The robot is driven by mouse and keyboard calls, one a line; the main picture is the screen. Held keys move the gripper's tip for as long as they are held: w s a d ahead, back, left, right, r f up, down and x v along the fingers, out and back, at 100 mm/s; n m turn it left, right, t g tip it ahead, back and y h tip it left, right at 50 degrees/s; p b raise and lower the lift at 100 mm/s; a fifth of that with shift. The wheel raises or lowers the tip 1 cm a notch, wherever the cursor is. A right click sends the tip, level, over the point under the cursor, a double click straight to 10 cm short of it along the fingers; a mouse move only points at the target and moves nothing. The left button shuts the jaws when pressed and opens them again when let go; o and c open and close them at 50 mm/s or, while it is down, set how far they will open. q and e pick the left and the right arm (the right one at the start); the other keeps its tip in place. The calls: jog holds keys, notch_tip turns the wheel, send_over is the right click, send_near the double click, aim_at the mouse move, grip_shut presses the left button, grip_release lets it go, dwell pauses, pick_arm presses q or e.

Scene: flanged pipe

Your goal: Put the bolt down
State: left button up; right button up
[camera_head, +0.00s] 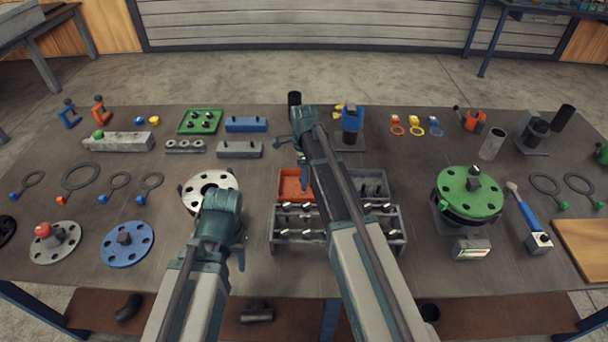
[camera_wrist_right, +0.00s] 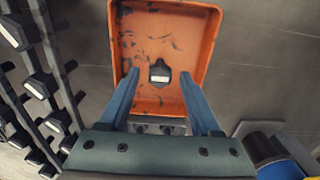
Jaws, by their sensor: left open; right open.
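The bolt (camera_wrist_right: 159,74), with a dark hex head and a pale patch on top, lies in the orange tray (camera_wrist_right: 200,20). In the right wrist view my right gripper (camera_wrist_right: 160,76) is open, with one finger on each side of the bolt's head and visible gaps between. The bolt's shank is hidden below its head. In the head view the orange tray (camera_head: 287,186) is partly covered by my right arm. My left gripper (camera_head: 240,254) is open near the table's front, below the white flange (camera_head: 194,190), its fingers mostly hidden.
A grey rack (camera_head: 280,238) with several bolts stands in front of the orange tray. A green flange (camera_head: 455,197) is at the right, a blue flange (camera_head: 112,252) at the left. Bare table lies between the white flange and the tray.

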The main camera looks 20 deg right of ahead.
notch_tip(320, 180, up, 12)
jog(key=p, duration=1.2)
jog(key=s+a+n, duration=0.6)
jog(key=s+n, duration=0.6)
jog(key=s+a+n+h, duration=0.1)
jog(key=s+a+n, duration=0.6)
jog(key=s+n, duration=0.6)
jog(key=shift+a, duration=0.3)
notch_tip(320, 180, down, 4)
jog(key=b, duration=0.4)
jog(key=shift+r, duration=0.15)
